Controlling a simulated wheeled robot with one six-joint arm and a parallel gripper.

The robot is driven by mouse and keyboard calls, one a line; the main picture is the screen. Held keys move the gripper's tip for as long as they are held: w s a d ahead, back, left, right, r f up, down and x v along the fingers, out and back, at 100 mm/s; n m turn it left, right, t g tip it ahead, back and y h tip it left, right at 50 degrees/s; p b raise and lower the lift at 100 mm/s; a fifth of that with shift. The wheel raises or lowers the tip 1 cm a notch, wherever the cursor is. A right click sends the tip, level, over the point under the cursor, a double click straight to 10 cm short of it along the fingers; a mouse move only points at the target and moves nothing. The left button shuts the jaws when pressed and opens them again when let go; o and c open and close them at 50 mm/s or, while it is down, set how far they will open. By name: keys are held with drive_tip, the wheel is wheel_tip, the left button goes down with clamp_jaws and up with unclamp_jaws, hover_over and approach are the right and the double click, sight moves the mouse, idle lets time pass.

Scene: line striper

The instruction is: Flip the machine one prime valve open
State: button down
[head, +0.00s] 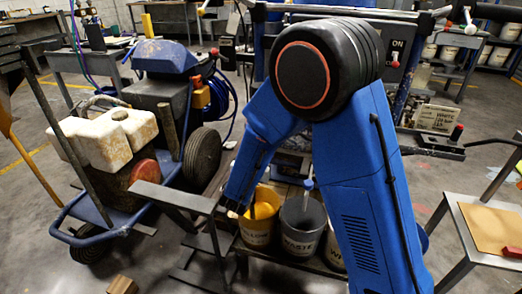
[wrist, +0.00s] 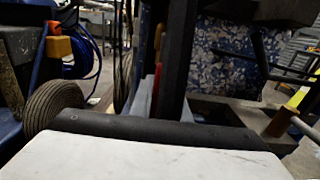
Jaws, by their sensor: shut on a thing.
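A blue line striper machine (head: 165,55) with a blue engine cover stands at the left back in the head view. Another blue machine (head: 255,30) with a black "ON" panel (head: 397,45) is partly behind my arm. I cannot make out for sure which part is the prime valve. My gripper (head: 236,208) is mostly hidden at the low end of my blue arm in the head view. In the wrist view my gripper (wrist: 152,95) is shut on a small red part (wrist: 157,76) beside a dark upright post (wrist: 176,55); its details are too dark to tell.
A yellow bucket (head: 258,232) and a grey "WASTE" bucket (head: 302,240) stand on a low rack below my arm. A black tire (wrist: 50,105) is at left in the wrist view.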

drive_tip(key=shift+f, duration=0.1)
drive_tip(key=c, duration=1.7)
unclamp_jaws()
drive_tip(key=shift+s, duration=0.1)
drive_tip(key=v, duration=1.7)
drive_tip(key=shift+s, duration=0.1)
